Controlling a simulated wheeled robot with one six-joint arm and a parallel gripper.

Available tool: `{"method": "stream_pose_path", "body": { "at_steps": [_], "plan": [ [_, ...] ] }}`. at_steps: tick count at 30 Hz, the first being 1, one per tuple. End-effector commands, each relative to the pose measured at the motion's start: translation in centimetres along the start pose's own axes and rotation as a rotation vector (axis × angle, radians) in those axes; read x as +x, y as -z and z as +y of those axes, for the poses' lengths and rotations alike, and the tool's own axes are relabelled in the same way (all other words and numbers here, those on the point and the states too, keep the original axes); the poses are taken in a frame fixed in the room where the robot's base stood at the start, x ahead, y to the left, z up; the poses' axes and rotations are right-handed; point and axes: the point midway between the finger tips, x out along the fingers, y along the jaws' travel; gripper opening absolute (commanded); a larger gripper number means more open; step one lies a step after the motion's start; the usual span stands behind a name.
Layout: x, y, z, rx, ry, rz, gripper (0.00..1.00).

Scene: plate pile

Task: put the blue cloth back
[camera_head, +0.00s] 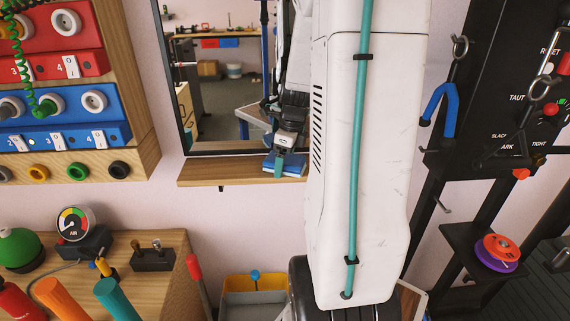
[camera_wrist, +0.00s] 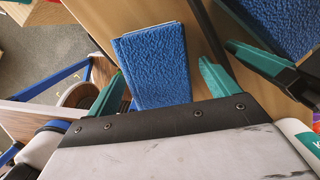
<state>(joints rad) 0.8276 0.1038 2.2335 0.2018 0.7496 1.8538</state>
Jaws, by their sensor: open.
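The blue cloth (camera_wrist: 155,65) looks like a flat, textured folded pad with a pale edge. In the wrist view it lies between the two teal fingers of my gripper (camera_wrist: 161,70), which is open with a visible gap on both sides. In the head view the blue cloth (camera_head: 270,164) rests on the wooden shelf (camera_head: 215,172) under the mirror (camera_head: 225,100), and part of my gripper shows just above it. My own white arm hides what lies to the right. Whether a finger touches the cloth cannot be told.
The mirror frame (camera_wrist: 208,30) runs close beside the right finger, with reflections of cloth and fingers beyond it. A yellow-rimmed bin (camera_head: 255,285) is below the shelf. A black rack (camera_head: 490,130) is right.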

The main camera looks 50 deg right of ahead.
Motion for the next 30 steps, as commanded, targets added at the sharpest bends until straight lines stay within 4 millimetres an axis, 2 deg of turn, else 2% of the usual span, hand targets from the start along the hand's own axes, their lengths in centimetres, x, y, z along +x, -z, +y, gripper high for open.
{"method": "stream_pose_path", "body": {
  "at_steps": [3,4,9,11,12,22,30],
  "plan": [
    [0.0,0.0,0.0,0.000,0.000,0.000,0.87],
    [0.0,0.0,0.0,-0.001,0.000,0.000,0.84],
    [0.0,0.0,0.0,-0.001,0.000,0.000,0.39],
    [0.0,0.0,0.0,-0.001,-0.001,0.000,0.39],
    [0.0,0.0,0.0,-0.001,0.000,0.000,0.35],
    [-0.6,-0.1,0.0,-0.001,-0.001,0.000,0.35],
    [-3.9,-0.3,0.3,-0.001,0.001,0.000,0.35]
  ]
}}
